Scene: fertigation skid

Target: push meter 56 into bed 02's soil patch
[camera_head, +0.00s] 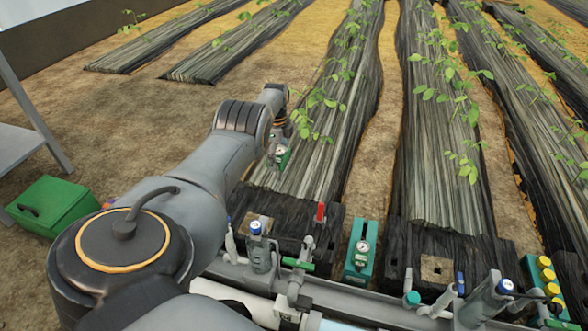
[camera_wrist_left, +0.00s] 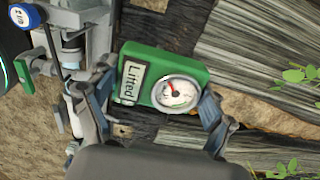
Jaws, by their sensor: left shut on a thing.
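A green meter (camera_head: 282,156) with a round white dial hangs in my left gripper (camera_head: 280,146), above the near end of a black-covered bed. In the left wrist view the green meter (camera_wrist_left: 190,68) sits between the two fingers of my left gripper (camera_wrist_left: 155,108). Its label reads "Lifted" and its dial has a red needle; no number 56 is readable. A tan soil patch (camera_head: 262,219) lies at the near end of one bed, below the meter and apart from it. Another soil patch (camera_head: 437,268) lies farther right. I cannot read which bed is 02. My right gripper is out of view.
A teal holder with a gauge (camera_head: 361,246) stands between the beds. A green box (camera_head: 52,206) is at the left. Bare ground lies left of the beds.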

